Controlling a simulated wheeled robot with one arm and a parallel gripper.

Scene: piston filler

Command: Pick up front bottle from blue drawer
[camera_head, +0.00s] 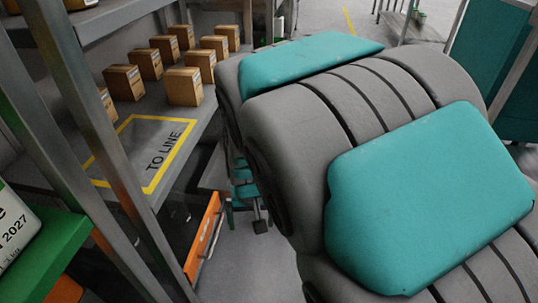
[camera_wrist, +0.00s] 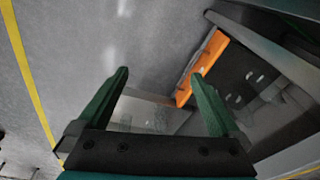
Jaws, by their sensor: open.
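My gripper (camera_wrist: 160,74) is open in the wrist view, its two dark green fingers apart with nothing between them. It points toward bare grey floor beside an open drawer with an orange front (camera_wrist: 203,67). The same orange-fronted drawer (camera_head: 203,240) sticks out below the shelf in the head view. A few small pale shapes lie in its dark inside in the wrist view, too small to identify. I see no blue drawer and no bottle I can make out in either view. My grey and teal arm covers much of the head view.
A metal shelf (camera_head: 165,185) on the left carries several small brown boxes (camera_head: 184,87) and a yellow-framed "TO LINE" area. Its posts stand close by. A teal cabinet (camera_head: 490,60) stands at right. Floor (camera_wrist: 60,60) is clear at left.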

